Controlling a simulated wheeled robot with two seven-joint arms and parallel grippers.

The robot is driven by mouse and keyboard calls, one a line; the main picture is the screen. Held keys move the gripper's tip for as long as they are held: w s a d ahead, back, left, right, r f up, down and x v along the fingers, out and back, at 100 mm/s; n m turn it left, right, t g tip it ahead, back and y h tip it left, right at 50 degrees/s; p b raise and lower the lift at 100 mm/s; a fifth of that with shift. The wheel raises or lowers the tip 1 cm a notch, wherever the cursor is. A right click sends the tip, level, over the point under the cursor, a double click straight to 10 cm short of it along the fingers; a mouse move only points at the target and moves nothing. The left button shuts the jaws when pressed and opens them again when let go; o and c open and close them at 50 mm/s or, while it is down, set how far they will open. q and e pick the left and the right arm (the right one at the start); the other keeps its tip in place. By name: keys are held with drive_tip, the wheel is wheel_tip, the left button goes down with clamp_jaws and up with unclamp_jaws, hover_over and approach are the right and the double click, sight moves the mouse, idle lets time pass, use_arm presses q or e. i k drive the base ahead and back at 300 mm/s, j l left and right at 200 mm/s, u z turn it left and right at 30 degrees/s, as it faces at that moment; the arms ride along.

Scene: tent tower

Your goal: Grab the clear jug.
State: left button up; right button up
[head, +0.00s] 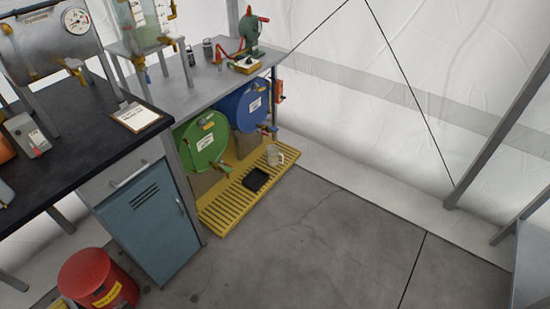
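The clear jug (275,155) is a small see-through vessel with a handle. It stands on the yellow slatted drip platform (226,207) near the floor, at the platform's far right end, in front of the blue drum (245,105). A black tray (256,179) lies on the platform just nearer than the jug. Neither of my grippers shows in the head view.
A green drum (203,144) lies left of the blue one, under the grey bench (190,90). A blue cabinet (150,222) and a red can (97,280) stand left. The concrete floor (330,245) is clear. A grey table edge (533,255) is at right.

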sight(273, 154)
drive_tip(key=i+l, duration=0.1)
drive_tip(key=i, duration=0.65)
drive_tip(key=i+l, duration=0.15)
drive_tip(key=i, duration=0.55)
